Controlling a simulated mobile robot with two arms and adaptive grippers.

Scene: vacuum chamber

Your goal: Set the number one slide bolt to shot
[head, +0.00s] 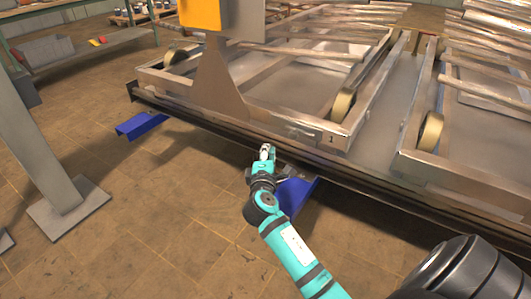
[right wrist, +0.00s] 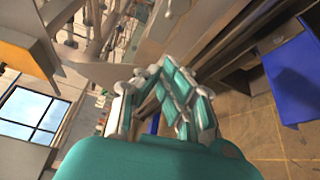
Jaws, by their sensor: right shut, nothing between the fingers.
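My right gripper (head: 266,150) is in front of the long dark rail of the low metal frame, its fingers pointing up toward the front beam. In the right wrist view the fingers (right wrist: 163,72) are closed together with nothing between them. A small "1" mark (head: 331,139) is on the front beam of the wheeled cart. Small metal fittings (head: 298,133) sit on the beam left of the mark. I cannot make out clearly which is the number one slide bolt or its position. The fingers appear apart from these fittings. My left gripper is not in view.
Blue brackets stick out below the rail, one at left (head: 142,125) and one behind my right arm (head: 295,196). A yellow box (head: 201,14) stands above the cart. A grey post (head: 40,150) is at left. The brown floor in front is mostly clear.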

